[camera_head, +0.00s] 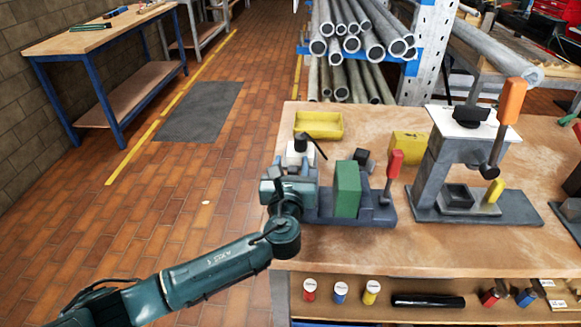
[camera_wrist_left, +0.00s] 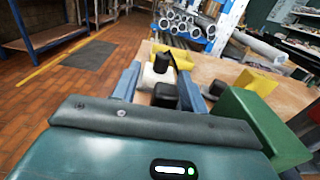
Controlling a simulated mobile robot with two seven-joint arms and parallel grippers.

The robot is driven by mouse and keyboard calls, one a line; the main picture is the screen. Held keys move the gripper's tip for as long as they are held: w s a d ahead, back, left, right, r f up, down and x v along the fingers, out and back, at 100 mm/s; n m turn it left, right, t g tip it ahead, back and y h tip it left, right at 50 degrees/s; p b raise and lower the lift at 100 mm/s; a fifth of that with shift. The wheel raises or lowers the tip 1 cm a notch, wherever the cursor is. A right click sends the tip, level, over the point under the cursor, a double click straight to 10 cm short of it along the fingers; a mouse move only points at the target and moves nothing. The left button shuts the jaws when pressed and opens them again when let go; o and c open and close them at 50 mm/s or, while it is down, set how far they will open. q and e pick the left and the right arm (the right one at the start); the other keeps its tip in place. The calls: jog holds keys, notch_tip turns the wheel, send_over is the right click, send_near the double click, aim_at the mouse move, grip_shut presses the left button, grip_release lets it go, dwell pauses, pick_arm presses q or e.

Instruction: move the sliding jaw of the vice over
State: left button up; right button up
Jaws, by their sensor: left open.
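The vice has a blue-grey base (camera_head: 372,214) on the near left of the bench top, with a red-handled lever (camera_head: 394,163) at its right end. An upright green block (camera_head: 347,188) stands on it; I cannot tell whether this is the sliding jaw. The green block also shows at the right of the left wrist view (camera_wrist_left: 262,128). My left gripper (camera_head: 291,172) is over the vice's left end, left of the green block, and hides that end. In the left wrist view its fingers (camera_wrist_left: 160,86) are apart, with a dark block (camera_wrist_left: 165,96) showing between them. My right gripper is not in view.
A white piece with a black knob (camera_wrist_left: 160,66) lies beyond the fingers. Behind the vice are a yellow tray (camera_head: 318,125) and a yellow box (camera_head: 409,146). An orange-handled press (camera_head: 430,175) stands to the right. Bare bench top (camera_head: 400,250) lies in front.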

pick_arm(q)
jog(key=s, duration=1.3)
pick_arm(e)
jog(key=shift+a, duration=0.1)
pick_arm(q)
jog(key=shift+s, duration=0.1)
